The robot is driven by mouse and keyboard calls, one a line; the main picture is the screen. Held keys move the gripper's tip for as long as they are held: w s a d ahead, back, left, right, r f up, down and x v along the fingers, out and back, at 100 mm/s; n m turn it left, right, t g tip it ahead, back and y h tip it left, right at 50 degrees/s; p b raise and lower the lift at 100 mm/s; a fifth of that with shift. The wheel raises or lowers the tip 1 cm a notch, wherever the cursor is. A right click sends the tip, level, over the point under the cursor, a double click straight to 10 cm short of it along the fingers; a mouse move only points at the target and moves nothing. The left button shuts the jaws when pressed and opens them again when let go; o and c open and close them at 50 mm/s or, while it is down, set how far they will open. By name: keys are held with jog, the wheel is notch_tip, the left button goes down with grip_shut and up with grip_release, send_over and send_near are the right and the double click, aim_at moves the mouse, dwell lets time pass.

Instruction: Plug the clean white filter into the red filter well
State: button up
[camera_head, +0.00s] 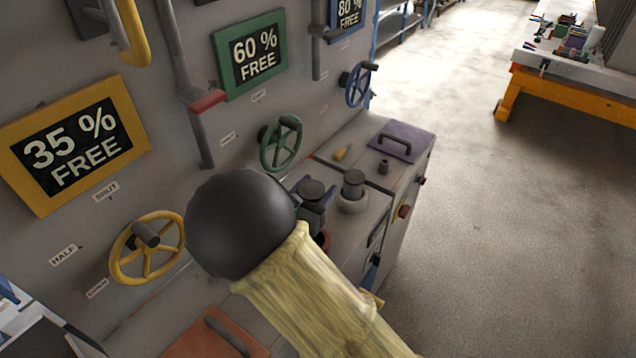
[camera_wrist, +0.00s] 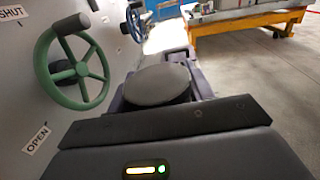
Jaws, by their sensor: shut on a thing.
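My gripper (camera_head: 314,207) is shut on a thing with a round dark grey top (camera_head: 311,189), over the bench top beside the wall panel. In the wrist view this grey cap (camera_wrist: 157,86) sits between the fingers. The body below the cap is hidden, so I cannot tell its colour or whether it is the white filter. A bit of red (camera_head: 324,240) shows just below my gripper, likely the rim of the red well; it is mostly hidden. To the right stands a dark grey knob with a whitish ring at its base (camera_head: 352,204), upright and apart from my gripper.
A green handwheel (camera_head: 281,146) and a yellow handwheel (camera_head: 147,248) stick out from the panel. An orange lid (camera_head: 216,337) is in front. Floor at right is clear.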

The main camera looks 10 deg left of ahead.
jog(key=shift+s, duration=0.15)
jog(key=shift+f+b, duration=2.15)
jog(key=shift+f, duration=0.75)
jog(key=shift+f+b, duration=2)
jog(key=shift+f, duration=0.8)
jog(key=o, duration=1.1)
jog(key=b+v, duration=0.1)
jog(key=v, duration=0.5)
jog(key=shift+s+a+b, duration=0.1)
jog(key=shift+s+b, duration=0.05)
jog(key=shift+b, duration=0.15)
jog(key=shift+s+a+r, duration=0.1)
jog(key=shift+s, duration=0.5)
